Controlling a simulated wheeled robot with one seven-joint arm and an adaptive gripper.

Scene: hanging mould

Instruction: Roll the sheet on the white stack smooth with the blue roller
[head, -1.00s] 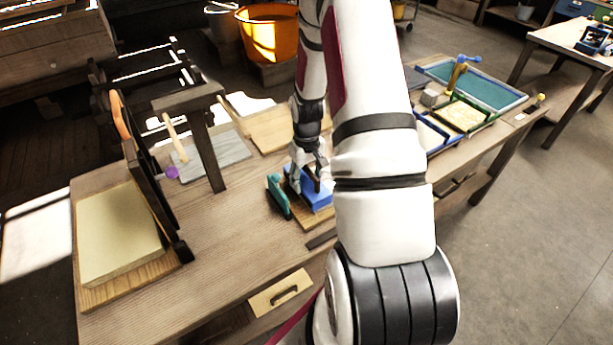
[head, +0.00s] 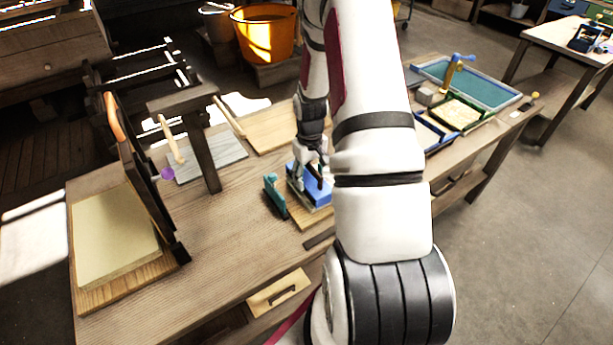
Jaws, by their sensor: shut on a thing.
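A blue block-like thing (head: 317,195), which looks like the blue roller, is at a small wooden board (head: 302,220) near the middle of the bench. My gripper (head: 316,174) is at its top, shut on it by a dark part that looks like a handle. Whether it touches the board is hard to tell. A pale cream stack (head: 115,235), likely the white stack, lies on a wooden board at the bench's left end. No separate sheet can be made out on it.
A teal thing (head: 276,196) stands just left of the blue one. A dark upright frame (head: 140,180) and a dark post (head: 205,150) rise between the stack and my gripper. Trays (head: 455,115) fill the bench's far right. The front middle is clear.

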